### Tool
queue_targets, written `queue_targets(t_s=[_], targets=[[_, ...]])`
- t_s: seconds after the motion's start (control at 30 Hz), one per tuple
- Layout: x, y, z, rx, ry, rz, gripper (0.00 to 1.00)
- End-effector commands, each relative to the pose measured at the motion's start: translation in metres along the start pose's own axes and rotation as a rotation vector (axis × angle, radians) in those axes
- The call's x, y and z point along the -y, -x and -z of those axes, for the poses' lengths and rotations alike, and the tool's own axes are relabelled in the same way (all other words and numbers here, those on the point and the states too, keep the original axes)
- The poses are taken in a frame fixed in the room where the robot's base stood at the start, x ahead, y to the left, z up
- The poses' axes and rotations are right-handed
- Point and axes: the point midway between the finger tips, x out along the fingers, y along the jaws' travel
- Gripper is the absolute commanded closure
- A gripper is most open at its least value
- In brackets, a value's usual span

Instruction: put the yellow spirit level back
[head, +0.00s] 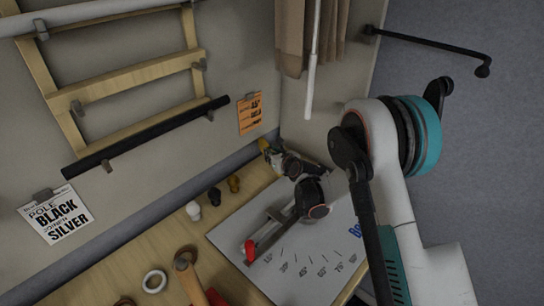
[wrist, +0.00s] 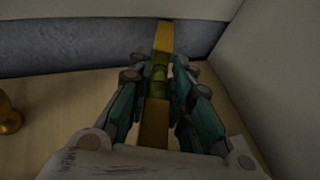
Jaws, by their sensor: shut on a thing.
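The yellow spirit level (wrist: 154,128) is a narrow yellow bar with a green vial in its middle. In the wrist view it runs upright in the picture between the fingers of my gripper (wrist: 158,82), which is shut on it. Its far end reaches up in front of the grey strip at the wall's foot. In the head view only a small yellow end of the level (head: 263,145) shows past my gripper (head: 275,157), near the table's back corner. My gripper hides the rest. I cannot tell whether the level touches the table.
A white angle sheet (head: 290,275) lies on the table, with a red-tipped metal tool (head: 250,250) over it. Small knobs, white (head: 193,210), black (head: 214,196) and golden (head: 233,184), stand along the wall. A white ring (head: 155,281) lies nearer. Walls close the corner.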

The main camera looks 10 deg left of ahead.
Motion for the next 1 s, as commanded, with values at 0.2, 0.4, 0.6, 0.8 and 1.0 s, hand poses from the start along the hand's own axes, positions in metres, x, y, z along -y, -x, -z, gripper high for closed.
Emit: queue_targets(t_s=[0.2, 0.4, 0.6, 0.8, 1.0], targets=[[0.003, -0.013, 0.009, 0.000, 0.000, 0.000, 1.00], [0.003, -0.012, 0.008, 0.000, 0.000, 0.000, 1.00], [0.003, -0.014, 0.014, 0.000, 0.000, 0.000, 1.00], [0.003, -0.016, 0.018, 0.000, -0.001, 0.000, 1.00], [0.003, -0.016, 0.019, 0.000, 0.000, 0.000, 0.60]])
